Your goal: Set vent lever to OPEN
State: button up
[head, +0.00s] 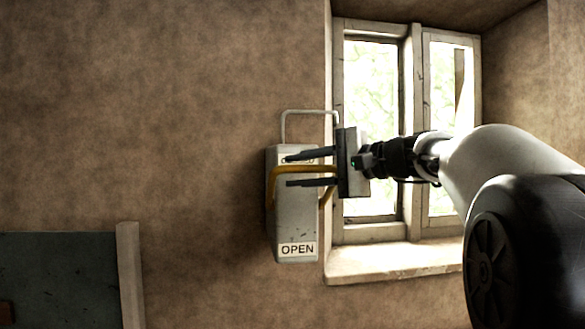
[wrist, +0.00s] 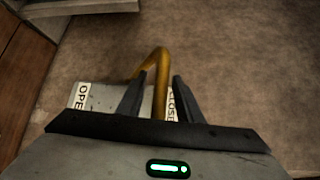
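The vent lever is a yellow bent bar (head: 273,180) on a grey wall box (head: 296,222). It stands near the upper end of the box, just below the partly hidden CLOSED label (head: 312,160). The OPEN label (head: 297,249) is at the bottom of the box. My gripper (head: 289,170) reaches in from the right, with one finger above the bar and one below. In the wrist view the lever (wrist: 160,58) passes between the fingers of my gripper (wrist: 159,76), with gaps visible beside it. The fingers are apart; contact is not clear.
A grey wire-like loop (head: 308,112) stands above the box. A window (head: 411,100) with a stone sill (head: 395,264) is to the right, behind my arm. A dark panel with a pale edge post (head: 130,275) is at lower left. The wall left of the box is bare.

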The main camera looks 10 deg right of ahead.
jog(key=shift+w+a+f, duration=0.1)
jog(key=shift+w+a, duration=0.35)
grip_shut()
